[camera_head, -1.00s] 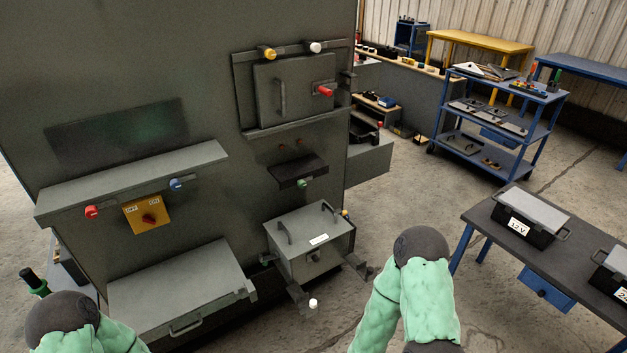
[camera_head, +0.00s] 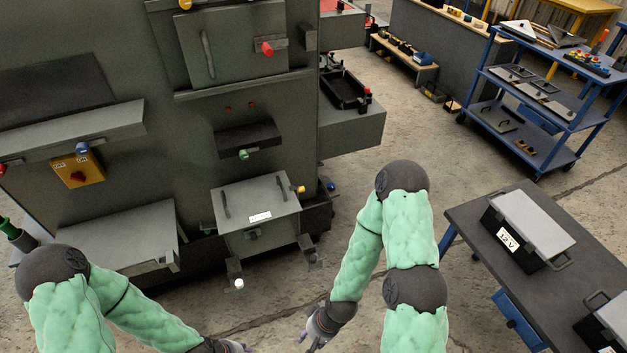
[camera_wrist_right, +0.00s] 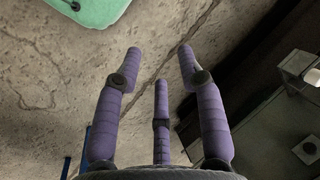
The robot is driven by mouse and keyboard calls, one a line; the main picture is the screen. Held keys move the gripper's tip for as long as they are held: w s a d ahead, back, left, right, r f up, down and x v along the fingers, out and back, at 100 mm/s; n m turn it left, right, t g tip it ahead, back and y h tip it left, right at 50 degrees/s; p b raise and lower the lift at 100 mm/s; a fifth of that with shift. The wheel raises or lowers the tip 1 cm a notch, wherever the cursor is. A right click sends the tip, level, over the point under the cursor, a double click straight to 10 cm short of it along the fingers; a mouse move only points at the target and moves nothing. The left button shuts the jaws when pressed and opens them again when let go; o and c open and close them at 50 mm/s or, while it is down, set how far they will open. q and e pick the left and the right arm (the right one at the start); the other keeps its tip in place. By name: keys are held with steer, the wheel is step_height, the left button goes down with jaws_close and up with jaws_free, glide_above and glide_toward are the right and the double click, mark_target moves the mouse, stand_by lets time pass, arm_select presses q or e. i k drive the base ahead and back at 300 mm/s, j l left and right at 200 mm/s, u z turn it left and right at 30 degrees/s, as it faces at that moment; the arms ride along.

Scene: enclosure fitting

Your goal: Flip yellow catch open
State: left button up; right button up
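Two yellow-tipped parts show in the head view, and I cannot tell which is the catch. One yellow knob (camera_head: 184,4) sits above the upper cabinet door, at the top edge of the view. Another yellow knob (camera_head: 301,189) sits at the right side of the lower grey box (camera_head: 262,208). My right gripper (camera_head: 314,338) is low in front of the cabinet, clear of both. In the right wrist view its purple fingers (camera_wrist_right: 160,80) are spread, with nothing between them. My left gripper (camera_head: 240,347) is at the bottom edge, partly cut off.
The cabinet also carries a red knob (camera_head: 267,48), a green knob (camera_head: 243,154) and a yellow switch plate (camera_head: 77,171). A white-tipped part (camera_head: 239,283) sits below the box. A dark table (camera_head: 480,215) with black cases stands right. Concrete floor is free between.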

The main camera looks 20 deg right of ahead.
mark_target(300, 189)
steer(key=l+u, duration=0.2)
steer(key=l, duration=0.55)
steer(key=l+u, duration=0.2)
steer(key=l, duration=0.55)
steer(key=k+l+u, duration=0.2)
steer(key=l, duration=0.55)
steer(key=i, duration=0.6)
